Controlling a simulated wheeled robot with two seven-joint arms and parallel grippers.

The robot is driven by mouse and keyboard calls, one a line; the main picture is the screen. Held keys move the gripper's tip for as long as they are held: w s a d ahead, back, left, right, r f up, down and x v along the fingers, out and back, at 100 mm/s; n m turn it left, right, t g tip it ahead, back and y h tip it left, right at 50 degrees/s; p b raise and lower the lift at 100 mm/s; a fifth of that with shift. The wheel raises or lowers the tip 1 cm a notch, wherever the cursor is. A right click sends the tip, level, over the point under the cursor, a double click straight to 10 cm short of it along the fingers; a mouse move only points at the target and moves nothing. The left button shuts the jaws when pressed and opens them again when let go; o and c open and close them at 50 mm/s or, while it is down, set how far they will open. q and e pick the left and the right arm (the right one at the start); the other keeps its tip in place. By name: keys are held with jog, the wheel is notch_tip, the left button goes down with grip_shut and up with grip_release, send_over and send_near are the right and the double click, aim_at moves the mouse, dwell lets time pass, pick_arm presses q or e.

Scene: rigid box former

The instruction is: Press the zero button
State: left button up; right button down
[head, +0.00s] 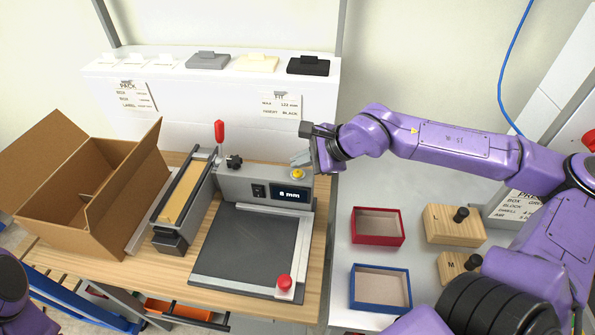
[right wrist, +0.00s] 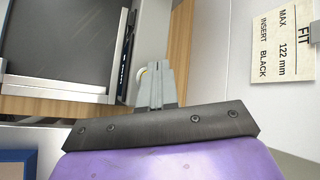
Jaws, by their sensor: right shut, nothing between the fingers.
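The box former has a grey housing (head: 235,188) with a small display (head: 290,194) that appears to read 8 mm. A round yellow button (head: 298,174), which I take as the zero button, sits on top of the housing above the display. My right gripper (head: 300,160) is shut and empty, its fingertips just above and beside this button. My left gripper is out of view.
A red button (head: 284,282) is at the plate's front right corner. A red-handled lever (head: 219,132) stands behind the housing's left end. An open cardboard box (head: 75,200) is at left. Red (head: 377,210) and blue (head: 381,271) trays and wooden blocks (head: 440,226) lie at right.

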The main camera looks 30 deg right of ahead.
aim_at(301, 174)
jog(key=shift+f, duration=0.1)
jog(key=shift+f, duration=0.3)
jog(key=shift+f, duration=0.5)
dwell(0.8)
jog(key=shift+r+p, duration=0.9)
jog(key=shift+r, duration=0.1)
notch_tip(301, 174, up, 5)
jog(key=p, duration=0.5)
jog(key=shift+p, duration=0.3)
